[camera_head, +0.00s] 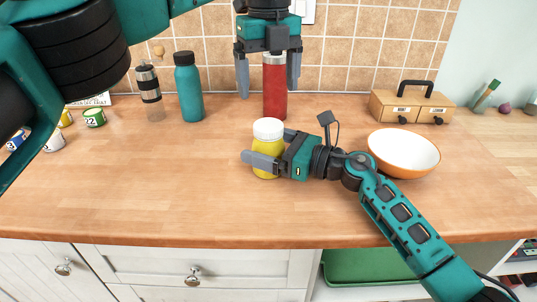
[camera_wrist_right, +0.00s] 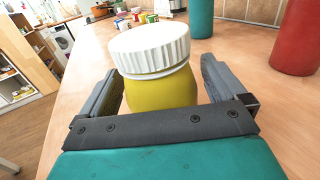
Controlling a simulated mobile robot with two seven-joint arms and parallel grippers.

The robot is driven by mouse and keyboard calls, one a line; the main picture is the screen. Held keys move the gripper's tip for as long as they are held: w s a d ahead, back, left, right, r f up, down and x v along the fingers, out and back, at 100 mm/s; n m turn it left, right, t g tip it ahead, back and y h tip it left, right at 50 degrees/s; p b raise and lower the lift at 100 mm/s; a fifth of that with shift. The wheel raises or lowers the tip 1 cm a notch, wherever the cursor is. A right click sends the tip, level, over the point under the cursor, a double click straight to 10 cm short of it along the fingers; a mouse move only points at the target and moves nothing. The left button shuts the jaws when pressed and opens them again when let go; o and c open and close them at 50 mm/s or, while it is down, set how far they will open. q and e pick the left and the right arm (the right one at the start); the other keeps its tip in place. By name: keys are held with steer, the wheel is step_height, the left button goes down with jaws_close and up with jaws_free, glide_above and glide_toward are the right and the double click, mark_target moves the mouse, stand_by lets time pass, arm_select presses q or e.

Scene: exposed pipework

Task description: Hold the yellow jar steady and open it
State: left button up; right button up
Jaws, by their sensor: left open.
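The yellow jar (camera_head: 267,146) with a white lid stands upright on the wooden counter. It also shows close up in the right wrist view (camera_wrist_right: 160,90), where its ribbed lid is seen whole. My right gripper (camera_head: 276,150) is low beside the jar, with one finger in front of it and one partly hidden behind it. In the wrist view its fingers stand wide apart on both sides of the jar's body, with small gaps showing. My left gripper (camera_head: 268,85) is open and empty, pointing down above the counter, higher than the jar and in front of a red bottle.
The red bottle (camera_head: 274,100), a teal bottle (camera_head: 188,90) and a clear-and-black shaker (camera_head: 150,95) stand at the back. An orange-and-white bowl (camera_head: 404,152) and a wooden drawer box (camera_head: 411,104) are to the right. Small cans (camera_head: 94,118) stand left. The counter's front is clear.

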mark_target(268, 125)
steer(key=c, duration=1.5)
arm_select(q)
steer(key=shift+m, duration=0.5)
arm_select(e)
jaws_close()
arm_select(q)
steer(key=m, duration=0.4)
steer(key=shift+m, duration=0.3)
steer(key=m, duration=0.3)
steer(key=shift+m, duration=0.3)
steer(key=m, duration=0.5)
steer(key=shift+m, duration=0.3)
steer(key=m, duration=0.3)
steer(key=shift+m, duration=0.4)
steer(key=m, duration=0.5)
steer(key=shift+m, duration=0.3)
steer(key=m, duration=1.5)
steer(key=shift+m, duration=0.4)
steer(key=shift+f+m, duration=0.25)
steer(key=shift+m, duration=0.05)
step_height(268, 125, down, 8)
steer(key=shift+r, duration=0.25)
